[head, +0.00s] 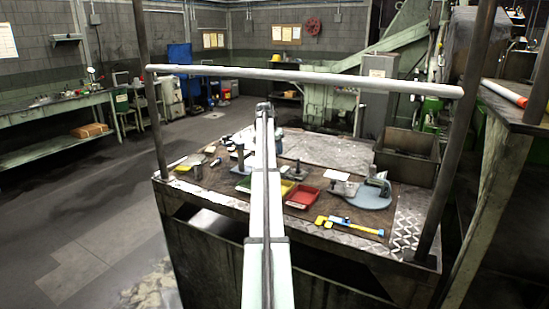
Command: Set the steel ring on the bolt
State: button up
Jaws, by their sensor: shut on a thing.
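My arm reaches from the bottom middle out over the workbench (337,202) and hides a strip of its middle. I cannot make out my gripper, which is hidden behind the arm's far end. An upright grey post (240,158) on a pale base stands just left of the arm. A second upright post (298,168) on a base stands just right of it. Either could be the bolt; I cannot tell which. I cannot pick out the steel ring. Small white and dark parts beside the arm's far end are too small to name.
A red tray (302,197) and a partly hidden yellow tray (287,187) lie near the arm. A yellow-and-blue tool (349,226) lies at the front. A round grey-blue base (362,196) bears a metal device. A pale horizontal bar (305,76) on uprights spans the bench. A metal bin (407,153) stands back right.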

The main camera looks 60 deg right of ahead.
jog(key=s+a+r+m, duration=0.1)
jog(key=s+a, duration=0.1)
jog(key=s, duration=0.4)
jog(key=s+a+r+m+g, duration=0.1)
jog(key=s+a+r+m, duration=0.1)
jog(key=s, duration=0.5)
jog(key=shift+a, duration=0.5)
jog(key=shift+f, duration=0.4)
dwell(1.4)
jog(key=o, duration=1.2)
jog(key=shift+o, duration=0.2)
